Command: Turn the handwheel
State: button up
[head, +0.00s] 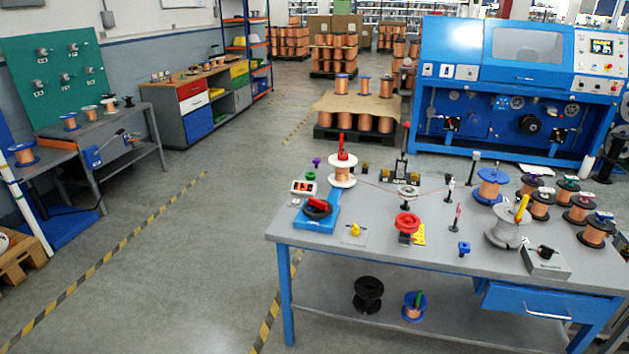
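A red round wheel-like part (407,222) sits on a dark mount on the grey workbench (360,259), near its front middle. It looks like the handwheel, but it is too small to be sure. My gripper is not in view.
Copper spools (541,205) crowd the bench's right end, with a white-flanged spool (508,225) and a grey box (545,260) in front. A blue machine (520,75) stands behind. Open floor (190,270) with a striped line lies left of the bench.

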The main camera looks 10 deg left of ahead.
aim_at(320, 206)
jog(key=i+u, duration=0.3)
jog(key=i, duration=0.65)
jog(key=i+l+u, duration=0.1)
jog(key=i+u, duration=0.2)
jog(key=i, duration=0.7)
